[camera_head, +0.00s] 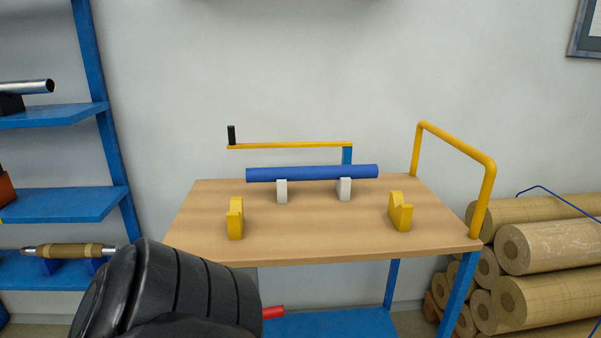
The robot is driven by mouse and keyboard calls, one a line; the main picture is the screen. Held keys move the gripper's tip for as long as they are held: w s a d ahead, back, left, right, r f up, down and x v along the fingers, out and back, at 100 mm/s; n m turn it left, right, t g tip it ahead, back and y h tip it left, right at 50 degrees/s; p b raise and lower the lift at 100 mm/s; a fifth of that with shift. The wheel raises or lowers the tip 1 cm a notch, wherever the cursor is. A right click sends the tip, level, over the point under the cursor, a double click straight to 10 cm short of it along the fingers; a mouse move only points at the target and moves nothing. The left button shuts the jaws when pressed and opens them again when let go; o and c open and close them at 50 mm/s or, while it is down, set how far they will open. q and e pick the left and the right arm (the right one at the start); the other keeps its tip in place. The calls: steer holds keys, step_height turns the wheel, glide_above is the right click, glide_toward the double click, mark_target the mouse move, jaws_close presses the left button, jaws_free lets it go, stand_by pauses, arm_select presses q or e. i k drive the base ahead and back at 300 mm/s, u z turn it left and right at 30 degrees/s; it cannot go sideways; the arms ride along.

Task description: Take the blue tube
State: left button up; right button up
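The blue tube (312,173) lies level, left to right, near the back of the wooden table (300,243). It rests on two white supports (282,192) and (344,190), with both ends sticking out past them. A black ribbed part of my own arm fills the bottom left of the head view, in front of the table. Neither of my grippers shows in this view.
Two yellow notched blocks (235,218) and (400,212) stand nearer the table's front. A yellow crank arm (290,145) is behind the tube. A yellow rail (459,148) rises at the table's right. Blue shelves (62,204) stand left; brown rolls (550,247) are stacked right.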

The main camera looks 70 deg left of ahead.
mark_target(295, 174)
steer(key=u, duration=2.35)
